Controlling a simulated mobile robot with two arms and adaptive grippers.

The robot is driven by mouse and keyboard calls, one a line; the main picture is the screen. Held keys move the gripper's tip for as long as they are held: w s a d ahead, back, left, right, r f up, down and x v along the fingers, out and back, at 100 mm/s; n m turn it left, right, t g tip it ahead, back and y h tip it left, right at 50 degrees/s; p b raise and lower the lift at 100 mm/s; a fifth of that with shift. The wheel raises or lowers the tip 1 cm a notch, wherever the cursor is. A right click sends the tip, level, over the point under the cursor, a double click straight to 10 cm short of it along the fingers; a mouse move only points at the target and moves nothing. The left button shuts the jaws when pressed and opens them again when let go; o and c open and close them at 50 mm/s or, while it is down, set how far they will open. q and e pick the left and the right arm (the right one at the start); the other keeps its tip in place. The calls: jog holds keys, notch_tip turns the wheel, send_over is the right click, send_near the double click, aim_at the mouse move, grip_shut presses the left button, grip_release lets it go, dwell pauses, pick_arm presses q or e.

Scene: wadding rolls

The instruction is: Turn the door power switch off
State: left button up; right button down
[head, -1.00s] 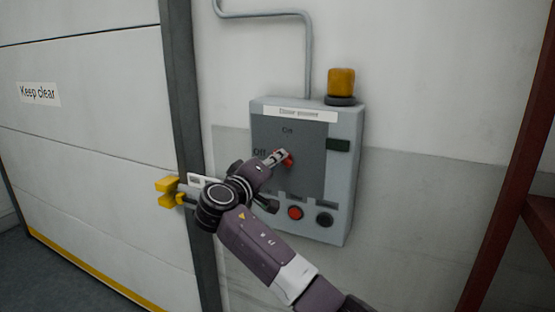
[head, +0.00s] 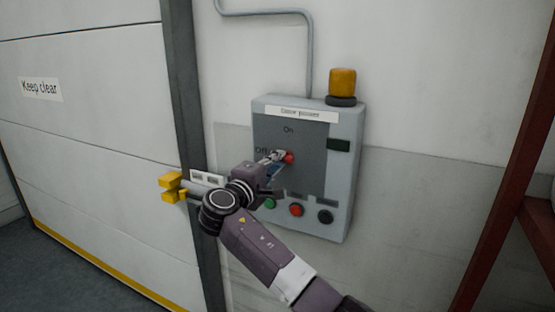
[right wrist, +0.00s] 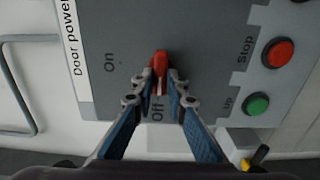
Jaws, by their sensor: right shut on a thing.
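The door power box (head: 347,180) is a grey panel on the wall, labelled "On" at the top and "Off" at the left. Its red rotary switch (head: 289,157) shows just beyond my fingertips. My right gripper (head: 275,158) reaches it from the left and is shut on it. In the right wrist view the fingers (right wrist: 159,85) hold both sides of the red switch handle (right wrist: 160,63). That view is turned, and the handle's narrow end points towards the "Off" label (right wrist: 157,110). The gripper partly covers the "Off" label in the head view. My left gripper is out of view.
Below the switch are a green button (head: 270,203), a red stop button (head: 296,210) and a black knob (head: 325,217). An amber lamp (head: 342,84) tops the box. A yellow door handle (head: 171,187) is close left of my wrist. A red post (head: 505,160) stands right.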

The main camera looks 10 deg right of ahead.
dwell(0.4)
jog(key=c, duration=1.9)
grip_release()
jog(key=shift+c, duration=0.2)
jog(key=shift+a, duration=0.1)
jog(key=v, duration=1.2)
